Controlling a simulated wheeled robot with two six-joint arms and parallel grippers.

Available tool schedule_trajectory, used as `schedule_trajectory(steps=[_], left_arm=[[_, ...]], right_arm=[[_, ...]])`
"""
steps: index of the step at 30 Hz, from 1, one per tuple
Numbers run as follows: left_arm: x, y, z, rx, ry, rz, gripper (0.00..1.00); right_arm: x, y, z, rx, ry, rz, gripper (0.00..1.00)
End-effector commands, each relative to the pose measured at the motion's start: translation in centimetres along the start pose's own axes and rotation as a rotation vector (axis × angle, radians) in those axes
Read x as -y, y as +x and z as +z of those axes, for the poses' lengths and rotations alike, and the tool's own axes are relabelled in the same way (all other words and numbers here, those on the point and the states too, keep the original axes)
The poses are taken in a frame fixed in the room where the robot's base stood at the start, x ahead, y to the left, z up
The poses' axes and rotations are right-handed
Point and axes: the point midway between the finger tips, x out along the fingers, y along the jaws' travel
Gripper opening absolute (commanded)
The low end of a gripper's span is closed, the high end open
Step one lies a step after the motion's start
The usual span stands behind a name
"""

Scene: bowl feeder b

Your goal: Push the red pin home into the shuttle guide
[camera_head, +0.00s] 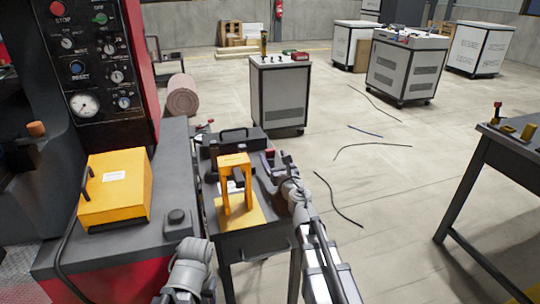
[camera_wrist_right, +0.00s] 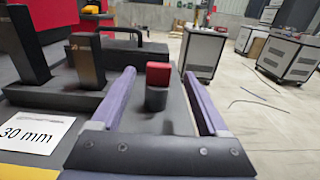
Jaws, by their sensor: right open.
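The red pin (camera_wrist_right: 158,74) shows in the right wrist view as a red block on a short dark round stem, upright on a dark surface. My right gripper (camera_wrist_right: 160,80) is open, with one purple finger on each side of the pin and a gap on both sides. I cannot tell which dark part is the shuttle guide, or how deep the pin sits. My left gripper is out of view.
An orange frame (camera_head: 224,190) stands on the small table, left of my right gripper. A dark box with a handle (camera_head: 234,137) lies behind. Dark posts (camera_wrist_right: 86,60) and a "30 mm" card (camera_wrist_right: 36,133) are left of the fingers.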

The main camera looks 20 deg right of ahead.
Motion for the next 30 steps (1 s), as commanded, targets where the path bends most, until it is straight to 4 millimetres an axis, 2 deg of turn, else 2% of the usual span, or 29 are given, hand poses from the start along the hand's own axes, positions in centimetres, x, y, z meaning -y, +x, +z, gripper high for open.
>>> schedule_trajectory(steps=[3, 7, 15, 30], left_arm=[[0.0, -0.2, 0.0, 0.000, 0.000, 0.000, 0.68], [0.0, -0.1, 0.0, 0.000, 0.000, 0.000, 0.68], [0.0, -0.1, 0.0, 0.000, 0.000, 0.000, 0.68], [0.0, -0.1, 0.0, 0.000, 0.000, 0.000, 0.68]], right_arm=[[-0.1, 2.2, 0.2, 0.000, 0.000, 0.001, 0.78], [-0.1, 3.9, 0.1, 0.000, 0.001, 0.000, 0.78], [-0.1, 4.0, 0.1, 0.000, 0.001, 0.000, 0.76], [-0.1, 4.0, 0.1, 0.000, 0.001, 0.000, 0.20]])
